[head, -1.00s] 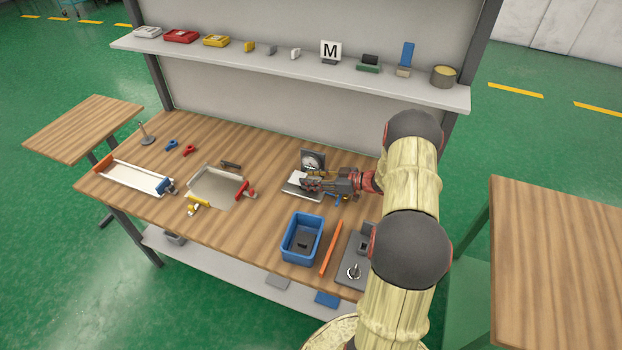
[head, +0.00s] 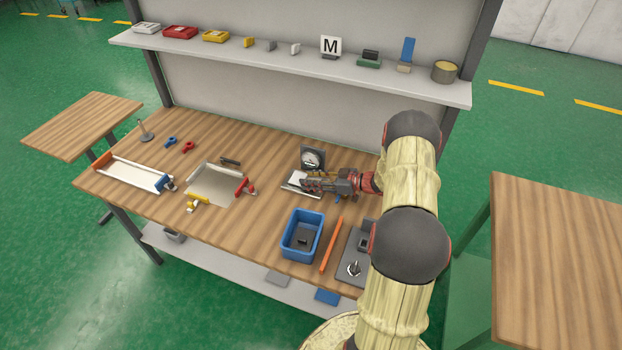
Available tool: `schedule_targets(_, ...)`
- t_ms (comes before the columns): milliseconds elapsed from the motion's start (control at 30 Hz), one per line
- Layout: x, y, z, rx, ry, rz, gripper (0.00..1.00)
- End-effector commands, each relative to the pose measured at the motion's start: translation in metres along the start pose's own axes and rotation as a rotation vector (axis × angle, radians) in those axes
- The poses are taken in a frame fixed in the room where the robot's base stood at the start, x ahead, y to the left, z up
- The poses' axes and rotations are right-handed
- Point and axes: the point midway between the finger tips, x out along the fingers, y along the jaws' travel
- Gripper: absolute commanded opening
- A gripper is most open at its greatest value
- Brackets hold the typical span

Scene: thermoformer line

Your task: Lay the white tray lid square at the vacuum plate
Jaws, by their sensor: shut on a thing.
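My gripper (head: 312,185) is at the back right of the workbench, reaching in from the right. It is shut on a flat white piece, which I take to be the white tray lid (head: 297,178). The fingers cover much of the lid. The lid is over or on a low pale plate (head: 289,187) in front of a dark upright panel with a round gauge (head: 312,157), which looks like the vacuum plate station. I cannot tell whether the lid touches the plate or lies square to it.
A blue bin (head: 302,236) with a dark item and an orange bar (head: 332,245) lie in front. A metal plate with coloured clamps (head: 215,184) and a long white tray (head: 131,174) are left. A shelf (head: 285,67) runs above the back. Bare wood (head: 262,205) lies mid-bench.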

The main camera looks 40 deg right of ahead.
Motion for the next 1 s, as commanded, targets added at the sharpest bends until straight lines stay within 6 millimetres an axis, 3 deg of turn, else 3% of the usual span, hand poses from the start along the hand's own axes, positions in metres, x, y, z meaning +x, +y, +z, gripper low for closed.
schedule_targets(267,0.002,0.0004,0.0063,-0.001,0.0,0.0,0.2)
schedule_targets(300,0.0021,0.0005,0.0065,-0.001,0.0,0.0,0.36)
schedule_targets(667,0.0019,0.0004,0.006,-0.001,0.0,0.0,0.56)
schedule_targets(1000,-0.0003,0.0006,0.006,-0.001,0.0,0.001,0.56)
